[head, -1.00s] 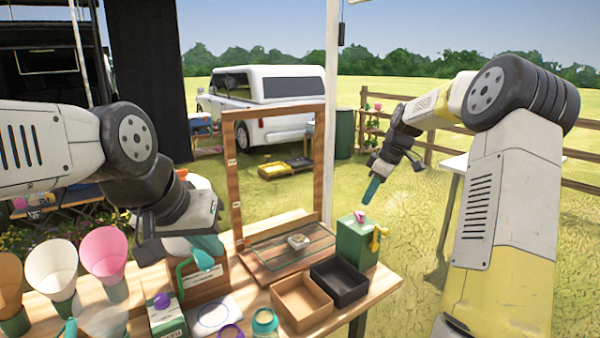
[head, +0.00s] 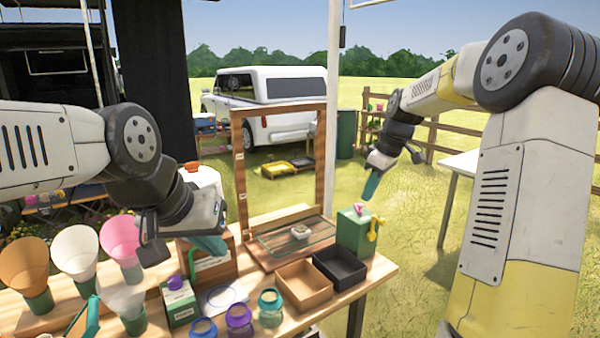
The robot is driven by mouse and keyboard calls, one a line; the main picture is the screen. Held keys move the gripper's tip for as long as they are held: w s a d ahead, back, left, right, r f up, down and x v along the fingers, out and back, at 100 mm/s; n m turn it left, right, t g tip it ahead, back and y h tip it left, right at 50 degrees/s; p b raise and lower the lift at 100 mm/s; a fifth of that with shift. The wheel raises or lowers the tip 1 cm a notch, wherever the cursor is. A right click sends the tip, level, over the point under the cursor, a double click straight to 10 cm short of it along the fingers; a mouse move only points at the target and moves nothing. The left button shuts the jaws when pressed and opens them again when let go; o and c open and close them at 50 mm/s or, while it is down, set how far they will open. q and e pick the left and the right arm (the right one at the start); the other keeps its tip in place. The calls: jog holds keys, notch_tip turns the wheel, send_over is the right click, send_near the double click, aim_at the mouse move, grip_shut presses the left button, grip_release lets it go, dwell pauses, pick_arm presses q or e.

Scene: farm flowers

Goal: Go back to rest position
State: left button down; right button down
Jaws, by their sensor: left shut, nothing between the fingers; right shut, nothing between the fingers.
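My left gripper (head: 212,244) hangs over the back left of the wooden table (head: 372,275), in front of a wooden box with a white label (head: 215,266). Its teal fingers are together and hold nothing. My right gripper (head: 371,186) is in the air above and just right of the green box (head: 355,230), pointing down. Its teal fingers are together and empty. The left gripper hides part of the labelled box.
A wooden frame (head: 322,165) stands on the table. In front are a brown tray (head: 303,298), a black tray (head: 340,268), several jars (head: 270,307) and a green-white carton (head: 180,302). Several cones (head: 73,252) stand at left. Open grass lies right of the table.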

jog(key=s+a+r+m+t+h, duration=0.1)
jog(key=s+a+r+m, duration=0.15)
jog(key=s, duration=0.55)
jog(key=s+a+r+m+t, duration=0.1)
jog(key=s+r+m, duration=0.25)
jog(key=s, duration=0.55)
jog(key=s+a+f+m+t, duration=0.1)
jog(key=s+f+m, duration=0.1)
jog(key=s, duration=1)
jog(key=shift+s+m+t+y, duration=0.3)
jog(key=shift+s+m+t, duration=0.1)
jog(key=shift+m, duration=0.5)
jog(key=shift+f, duration=0.1)
